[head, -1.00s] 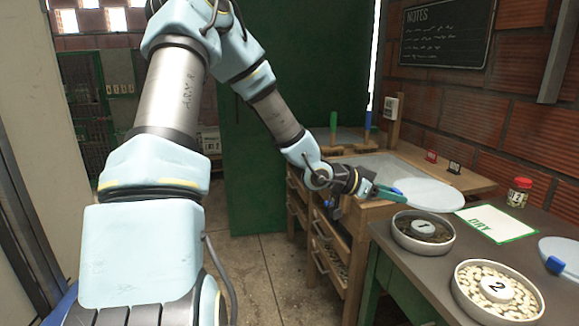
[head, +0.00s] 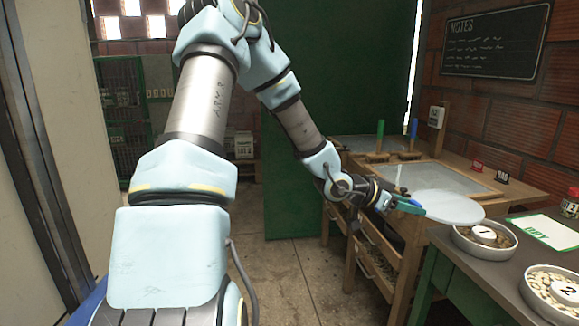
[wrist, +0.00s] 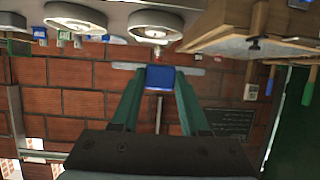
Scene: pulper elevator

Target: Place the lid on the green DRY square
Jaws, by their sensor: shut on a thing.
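The lid (head: 452,208) is a pale, round, flat disc with a blue handle (wrist: 160,77). My gripper (head: 412,207) has green fingers shut on this handle and holds the lid in the air, roughly level. In the wrist view the lid (wrist: 190,71) shows edge-on behind the handle. The DRY square (head: 556,230) is a white sheet with a green border, lying on the dark table to the right of the lid and cut by the picture's edge. The lid is apart from it.
Bowl 1 (head: 487,252) and bowl 2 (head: 534,303) stand on the dark table (head: 459,271), bowl 1 near the lid. A red-capped jar (head: 572,203) stands beyond the sheet. A wooden bench (head: 404,239) with screened trays is behind the lid. Floor (head: 300,275) left of it is clear.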

